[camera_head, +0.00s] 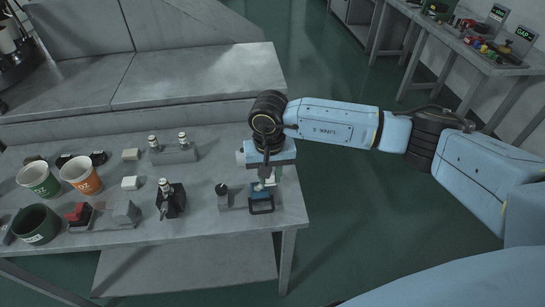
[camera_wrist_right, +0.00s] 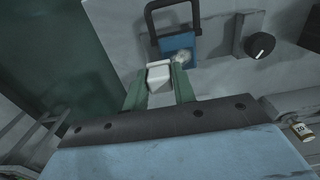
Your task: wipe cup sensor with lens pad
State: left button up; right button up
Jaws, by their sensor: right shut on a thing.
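My right gripper (camera_head: 267,181) points down over the front right part of the table. In the right wrist view its green fingers (camera_wrist_right: 159,84) are shut on a small white block, the lens pad (camera_wrist_right: 159,76). A blue block with a dark loop-shaped frame, apparently the cup sensor (camera_wrist_right: 178,42), is just beyond the pad. It also shows below the gripper in the head view (camera_head: 261,207). A small pale round part (camera_wrist_right: 182,58) sits at the blue block's lower edge, close beside the pad. Whether the pad touches it I cannot tell. My left gripper is out of view.
A grey box with a dark knob (camera_head: 222,190) stands left of the sensor. The table's right edge is close.

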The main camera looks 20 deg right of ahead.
jog(key=shift+s+d+r+p, duration=0.1)
jog(key=shift+r+p, duration=0.2)
jog(key=shift+r, duration=0.2)
jog(key=shift+r+p, duration=0.65)
jog(key=shift+r, duration=0.05)
jog(key=shift+r+p, duration=1.05)
jog(key=shift+r, duration=1.1)
jog(key=shift+f, duration=0.1)
